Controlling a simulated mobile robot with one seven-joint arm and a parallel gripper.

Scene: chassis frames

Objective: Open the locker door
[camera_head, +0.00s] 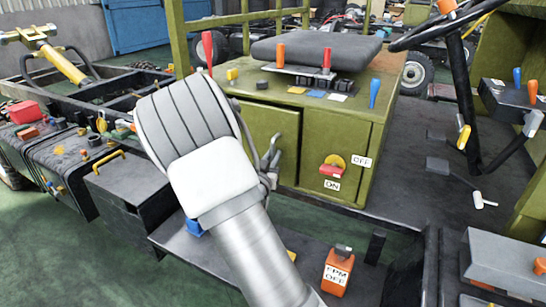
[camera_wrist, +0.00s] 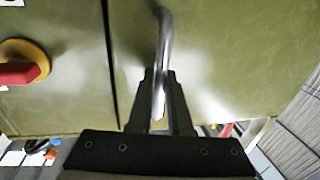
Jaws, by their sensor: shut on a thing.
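The green locker stands under a black seat in the head view, and its door (camera_head: 265,117) looks flush with the front, partly hidden by my arm. In the wrist view the door (camera_wrist: 245,60) fills the right side, with a dark seam along its left edge. A curved metal handle (camera_wrist: 163,30) stands out from the door. My gripper (camera_wrist: 160,95) is shut on this handle, one finger on each side. In the head view my gripper (camera_head: 270,172) is mostly hidden behind my wrist, beside the handle (camera_head: 275,145).
A red and yellow rotary switch (camera_head: 332,165) sits on the panel right of the door, with ON and OFF labels. Levers (camera_head: 327,60) stand on the locker top. An orange box (camera_head: 337,272) stands below. A steering wheel (camera_head: 435,25) is at the right.

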